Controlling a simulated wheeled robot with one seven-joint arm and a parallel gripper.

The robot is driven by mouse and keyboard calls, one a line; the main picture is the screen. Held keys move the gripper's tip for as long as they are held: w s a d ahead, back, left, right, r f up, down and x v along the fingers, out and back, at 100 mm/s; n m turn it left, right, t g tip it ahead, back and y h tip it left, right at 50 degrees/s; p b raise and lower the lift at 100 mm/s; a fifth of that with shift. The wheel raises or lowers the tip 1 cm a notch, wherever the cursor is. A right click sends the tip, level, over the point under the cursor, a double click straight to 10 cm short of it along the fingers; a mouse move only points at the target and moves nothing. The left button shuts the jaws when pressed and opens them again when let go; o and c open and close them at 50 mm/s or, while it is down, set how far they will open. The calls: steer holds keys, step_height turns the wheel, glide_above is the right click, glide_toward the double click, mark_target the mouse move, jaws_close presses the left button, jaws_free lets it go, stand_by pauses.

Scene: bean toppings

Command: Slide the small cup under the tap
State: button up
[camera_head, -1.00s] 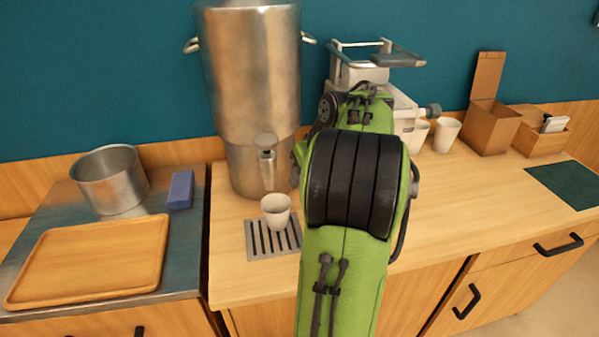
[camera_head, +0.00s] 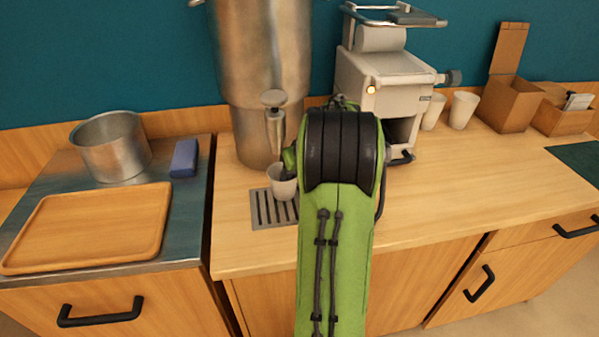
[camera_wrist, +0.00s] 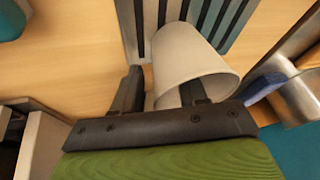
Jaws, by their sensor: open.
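The small white cup (camera_head: 282,183) stands on the slotted drip tray (camera_head: 262,213), in front of and below the tap (camera_head: 275,125) of the steel urn (camera_head: 262,60). In the head view my arm hides the cup's right side and most of my gripper. In the wrist view my gripper (camera_wrist: 160,88) is open at the cup (camera_wrist: 180,62). One finger is left of the cup; the other overlaps its mouth, and I cannot tell whether it is inside or in front. The jaws are not closed on the cup.
A grey-white machine (camera_head: 385,80) stands right of the urn, with two more cups (camera_head: 462,110) and a cardboard box (camera_head: 510,100) beyond. A steel pot (camera_head: 112,150), blue block (camera_head: 184,158) and wooden tray (camera_head: 90,225) are at left. The front right counter is clear.

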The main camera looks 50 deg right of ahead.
steer(key=shift+w+f, duration=0.15)
steer(key=shift+f, duration=0.05)
jaws_close()
